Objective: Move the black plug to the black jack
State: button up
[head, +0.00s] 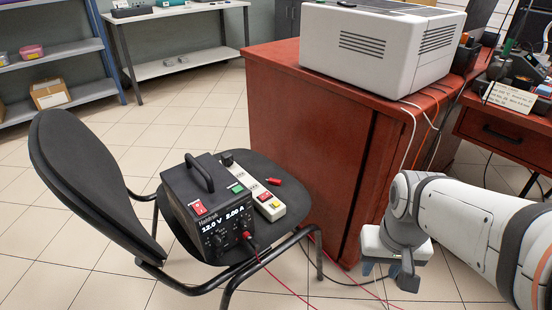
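A black power supply (210,208) with a handle, a red switch and a lit display stands on the chair seat. Its front has small terminals low down; a red lead leaves the red one (247,236). A dark round terminal (217,240) beside it looks like the black jack. A small black block (227,158) at the far end of the white power strip may be the black plug; I cannot tell for sure. My gripper (381,271) points down over the floor, right of the chair and well away from it. Its fingers look apart, with nothing visible between them.
The white power strip (262,199) and a loose red plug (273,181) lie on the seat. The chair backrest (88,180) rises at left. A red cabinet (310,120) bearing a white machine (380,45) stands behind. Red and black cables cross the floor near my gripper.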

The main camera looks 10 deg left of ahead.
aim_at(252, 242)
jog(key=z, duration=0.8)
jog(key=k, duration=2.05)
jog(key=u, duration=1.05)
jog(key=i, duration=1.5)
jog(key=u, duration=0.1)
